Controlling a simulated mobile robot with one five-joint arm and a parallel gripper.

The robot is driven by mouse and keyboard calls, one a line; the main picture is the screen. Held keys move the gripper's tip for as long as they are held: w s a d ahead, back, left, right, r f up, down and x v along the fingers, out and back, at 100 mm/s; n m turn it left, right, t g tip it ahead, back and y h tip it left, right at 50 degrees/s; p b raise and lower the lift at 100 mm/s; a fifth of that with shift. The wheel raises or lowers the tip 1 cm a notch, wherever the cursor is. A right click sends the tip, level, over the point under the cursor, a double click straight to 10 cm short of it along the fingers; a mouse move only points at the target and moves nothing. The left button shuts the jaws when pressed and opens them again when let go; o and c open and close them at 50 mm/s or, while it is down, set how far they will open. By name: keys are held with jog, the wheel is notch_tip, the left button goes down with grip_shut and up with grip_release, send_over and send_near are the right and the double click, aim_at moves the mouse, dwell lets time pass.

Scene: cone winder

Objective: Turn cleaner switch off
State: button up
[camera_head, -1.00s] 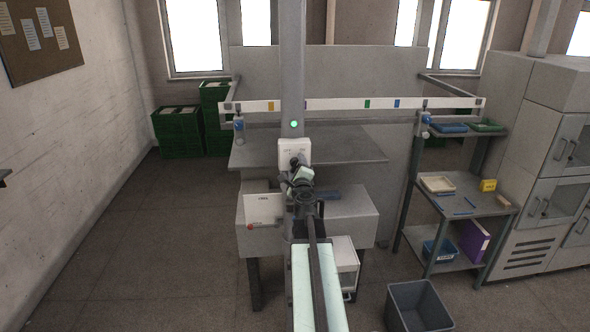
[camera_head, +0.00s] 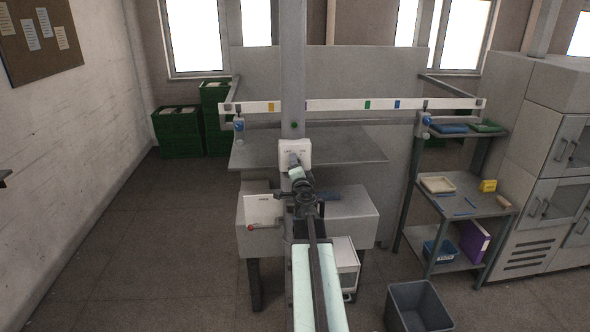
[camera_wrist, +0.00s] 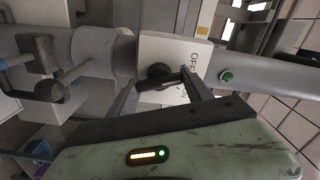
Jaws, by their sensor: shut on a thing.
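The cleaner switch is a white box (camera_head: 303,146) on the grey upright. It also shows in the wrist view (camera_wrist: 155,50), with OFF and ON lettering and a dark knob (camera_wrist: 160,71). My gripper (camera_wrist: 161,79) has its two fingers on either side of the knob's dark handle and is shut on it. My fingers partly hide the handle and the ON lettering, so I cannot tell exactly where the handle points. The small green lamp (camera_head: 294,125) above the box looks dark. It is dull green in the wrist view (camera_wrist: 227,76).
A white rail (camera_head: 335,104) crosses the upright above a grey table. A white panel with a red knob (camera_head: 250,228) is at lower left. A shelf rack (camera_head: 455,190) and a grey bin (camera_head: 418,305) stand at right. The floor at left is clear.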

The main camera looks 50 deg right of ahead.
jog(key=shift+r+n, duration=0.1)
jog(key=shift+n, duration=0.7)
jog(key=o, duration=1.4)
jog(key=shift+c, duration=0.2)
